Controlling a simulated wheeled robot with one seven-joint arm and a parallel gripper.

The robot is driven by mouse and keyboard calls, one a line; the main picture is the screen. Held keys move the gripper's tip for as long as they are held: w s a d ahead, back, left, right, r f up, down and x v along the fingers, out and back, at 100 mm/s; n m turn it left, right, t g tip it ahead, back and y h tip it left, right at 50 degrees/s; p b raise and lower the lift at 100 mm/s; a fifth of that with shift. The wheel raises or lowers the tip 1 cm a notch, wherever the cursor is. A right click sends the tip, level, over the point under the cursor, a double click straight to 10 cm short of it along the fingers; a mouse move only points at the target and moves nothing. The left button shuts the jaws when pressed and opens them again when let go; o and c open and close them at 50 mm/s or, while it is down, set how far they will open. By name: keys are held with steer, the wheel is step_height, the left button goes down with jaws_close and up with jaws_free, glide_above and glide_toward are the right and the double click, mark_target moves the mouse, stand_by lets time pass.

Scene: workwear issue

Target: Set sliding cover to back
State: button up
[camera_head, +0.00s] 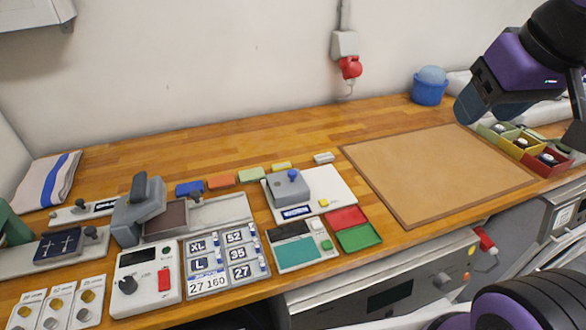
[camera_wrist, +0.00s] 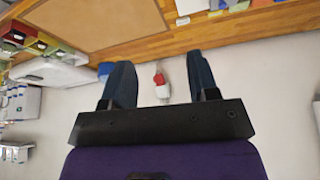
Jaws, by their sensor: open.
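No part is plainly marked as the sliding cover, so I cannot tell for sure which it is. One candidate is a grey block with a blue knob (camera_head: 291,184) on a white unit (camera_head: 335,190) in the middle of the bench. Another is a dark blue plate with two crosses (camera_head: 58,246) on a grey base at the far left, beside a grey knob. My gripper (camera_head: 468,106) is at the upper right, far from both. In the wrist view my gripper (camera_wrist: 161,75) has its fingers wide apart with nothing held.
A brown mat (camera_head: 435,170) lies bare at the right. A grey press (camera_head: 138,210), a control box (camera_head: 146,278) and a size panel (camera_head: 226,259) crowd the left front. Colored bins (camera_head: 519,143) and a blue tub (camera_head: 430,92) stand at the right.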

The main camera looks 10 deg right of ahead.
steer(key=w, duration=0.1)
steer(key=n+g, duration=0.5)
steer(key=n, duration=0.6)
glide_above(292, 171)
step_height(292, 171, down, 22)
step_height(292, 171, down, 10)
steer(key=shift+s+f, duration=0.1)
jaws_close()
